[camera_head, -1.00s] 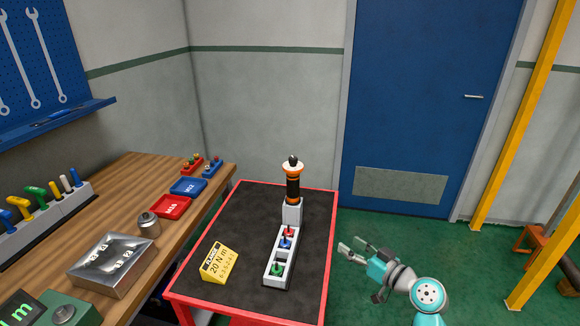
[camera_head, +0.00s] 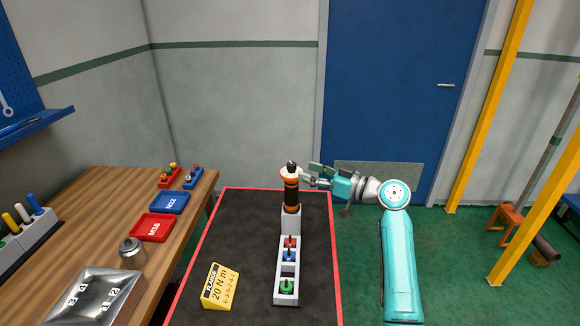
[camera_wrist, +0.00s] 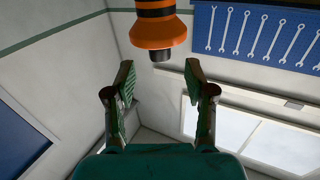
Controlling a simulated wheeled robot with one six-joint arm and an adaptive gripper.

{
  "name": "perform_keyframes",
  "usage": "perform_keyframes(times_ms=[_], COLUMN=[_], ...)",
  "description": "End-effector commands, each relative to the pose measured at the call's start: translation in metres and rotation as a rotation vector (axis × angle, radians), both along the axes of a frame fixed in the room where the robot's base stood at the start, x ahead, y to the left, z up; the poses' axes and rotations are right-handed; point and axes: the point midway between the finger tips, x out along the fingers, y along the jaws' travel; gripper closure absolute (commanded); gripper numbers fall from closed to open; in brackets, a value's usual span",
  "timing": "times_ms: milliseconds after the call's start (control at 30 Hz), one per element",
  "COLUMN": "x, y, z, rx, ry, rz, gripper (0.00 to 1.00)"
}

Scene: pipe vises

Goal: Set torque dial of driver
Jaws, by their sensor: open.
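The driver (camera_head: 291,190), black and orange with a pale ring and dark tip at its upper end, stands upright in a grey holder (camera_head: 291,219) on the dark-topped table. My gripper (camera_head: 308,177) is open, just right of the driver's upper end in the head view. In the wrist view, the driver's orange end (camera_wrist: 158,32) with its short dark tip shows at the top of the picture, ahead of the open, empty fingers (camera_wrist: 160,80). No dial markings are readable. A yellow card (camera_head: 220,287) reads "20 N m" with a number sequence.
A grey rack (camera_head: 287,271) with red, blue and green pieces stands in front of the holder. The wooden bench (camera_head: 100,215) at left carries a red tray (camera_head: 152,228), a blue tray (camera_head: 170,203) and a metal box (camera_head: 95,297). The red-edged table is mostly clear around the card.

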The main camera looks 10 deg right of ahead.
Motion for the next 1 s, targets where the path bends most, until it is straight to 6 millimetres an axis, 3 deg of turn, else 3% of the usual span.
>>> perform_keyframes(times_ms=[300, 767, 800, 867, 1000], x=[0.035, 0.045, 0.045, 0.045, 0.044], y=[0.035, 0.045, 0.045, 0.044, 0.044], z=[0.000, 0.000, 0.000, 0.000, 0.000], rx=[0.001, 0.000, 0.000, 0.000, 0.001], ry=[0.001, 0.000, 0.000, 0.000, 0.001], rz=[0.000, -0.001, -0.001, -0.001, -0.001], gripper=[0.46, 0.46, 0.48, 0.63, 0.98])
